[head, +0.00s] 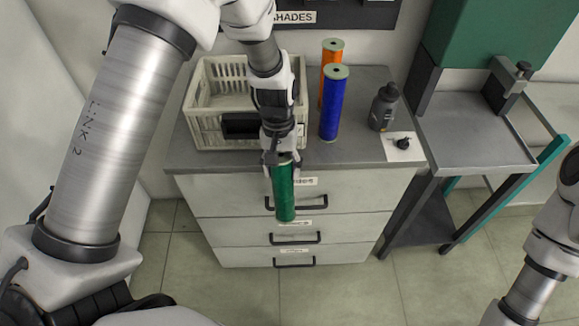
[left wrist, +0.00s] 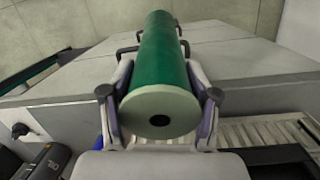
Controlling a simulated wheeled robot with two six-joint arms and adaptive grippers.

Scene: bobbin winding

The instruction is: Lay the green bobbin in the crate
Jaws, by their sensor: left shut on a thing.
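The green bobbin (head: 284,195) hangs upright in my left gripper (head: 281,160), in front of the cabinet's front edge. In the left wrist view the green bobbin (left wrist: 163,65) sits between both fingers of the left gripper (left wrist: 160,105), its pale end with a dark hole facing the camera. The cream slatted crate (head: 207,120) stands on the cabinet top behind the gripper, partly hidden by my left arm. A strip of the crate shows in the left wrist view (left wrist: 265,130). My right arm shows at the right edge of the head view, its gripper out of frame.
A blue bobbin (head: 332,105) and an orange bobbin (head: 328,62) stand upright right of the crate. A dark bottle (head: 383,107) and a small black part on a white card (head: 403,148) are farther right.

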